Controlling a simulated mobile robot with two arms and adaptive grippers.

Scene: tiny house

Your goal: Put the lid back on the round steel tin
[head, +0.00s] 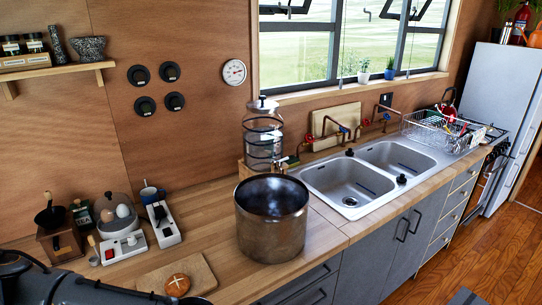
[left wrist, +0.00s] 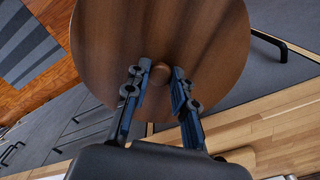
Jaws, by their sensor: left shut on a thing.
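The round steel tin (head: 270,235) stands upright and open on the wooden counter, left of the sinks; I can see into its dark inside. The lid (left wrist: 215,50) is a large brownish disc with a small knob (left wrist: 160,75), and it fills the top middle of the left wrist view. My left gripper (left wrist: 161,85) is shut on the knob, with one finger on each side. In the head view the lid and left gripper are out of frame; only part of my dark arm shows at bottom left. The tin is not visible in the left wrist view. My right gripper is in neither view.
A cutting board (head: 190,275) with a bread roll (head: 178,284) lies left of the tin. An egg cooker (head: 118,218) and a coffee grinder (head: 58,235) stand farther left. A glass dispenser (head: 263,140) stands behind the tin. The double sink (head: 350,185) is to its right.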

